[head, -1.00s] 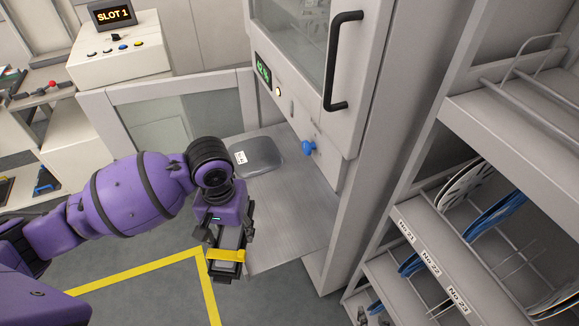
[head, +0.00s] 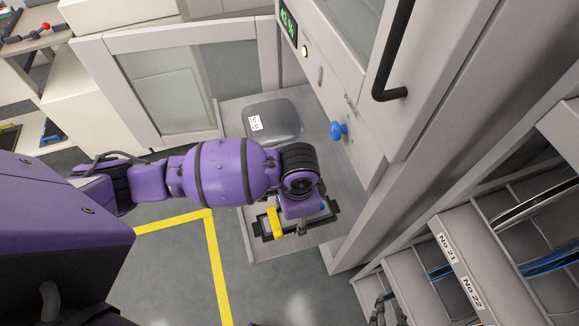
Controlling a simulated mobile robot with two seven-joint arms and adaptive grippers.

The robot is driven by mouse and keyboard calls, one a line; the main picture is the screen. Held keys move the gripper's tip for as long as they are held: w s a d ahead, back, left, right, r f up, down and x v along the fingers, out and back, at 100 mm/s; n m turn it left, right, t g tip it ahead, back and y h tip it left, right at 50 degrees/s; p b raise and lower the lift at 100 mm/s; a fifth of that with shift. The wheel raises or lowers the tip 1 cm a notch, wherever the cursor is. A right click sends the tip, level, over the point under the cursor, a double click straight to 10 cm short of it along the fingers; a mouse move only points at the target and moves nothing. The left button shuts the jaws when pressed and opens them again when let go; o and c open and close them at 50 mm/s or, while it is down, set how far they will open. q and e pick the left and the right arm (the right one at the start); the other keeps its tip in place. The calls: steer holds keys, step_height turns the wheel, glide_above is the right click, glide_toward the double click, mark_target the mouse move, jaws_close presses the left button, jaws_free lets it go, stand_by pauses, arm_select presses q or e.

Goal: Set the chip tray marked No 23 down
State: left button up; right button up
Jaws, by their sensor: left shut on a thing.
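My left gripper (head: 300,217) reaches in from the left and is shut on a dark, flat tray with a yellow band (head: 276,222). The gripper covers much of this tray, and I see no readable number on it. The held tray is over the front part of the metal shelf plate (head: 235,125) below the cabinet; I cannot tell whether it touches the plate. A grey, rounded flat case (head: 285,118) with a small white label lies further back on the plate. Its label is too small to read.
The cabinet with a blue knob (head: 338,130) and black handle (head: 393,60) rises beside the plate. An open glazed door (head: 165,85) stands behind. A rack (head: 430,260) labelled No 21 and No 22 is at right. Yellow tape (head: 215,260) marks the floor.

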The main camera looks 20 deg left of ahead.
arm_select(q)
steer(key=w+a+f, duration=0.2)
steer(key=w, duration=0.1)
steer(key=w+a+f+b, duration=0.1)
steer(key=w+a+f, duration=0.1)
steer(key=w+f, duration=0.1)
steer(key=w+a+f, duration=0.1)
steer(key=w+f, duration=0.2)
steer(key=w, duration=0.2)
steer(key=shift+a+f+b, duration=0.25)
steer(key=shift+a+b, duration=0.1)
steer(key=shift+a, duration=0.05)
steer(key=shift+w+a+f, duration=0.1)
steer(key=shift+w+f, duration=0.05)
steer(key=shift+f, duration=0.05)
steer(key=shift+w+a+f, duration=0.1)
steer(key=shift+w+f, duration=0.05)
steer(key=shift+w+f+b, duration=0.15)
steer(key=shift+f+b, duration=0.2)
steer(key=shift+f, duration=1.25)
arm_select(e)
steer(key=shift+s+f, duration=0.15)
steer(key=shift+f, duration=0.5)
steer(key=shift+s+f, duration=0.15)
steer(key=shift+f, duration=0.5)
arm_select(q)
steer(key=shift+f, duration=0.1)
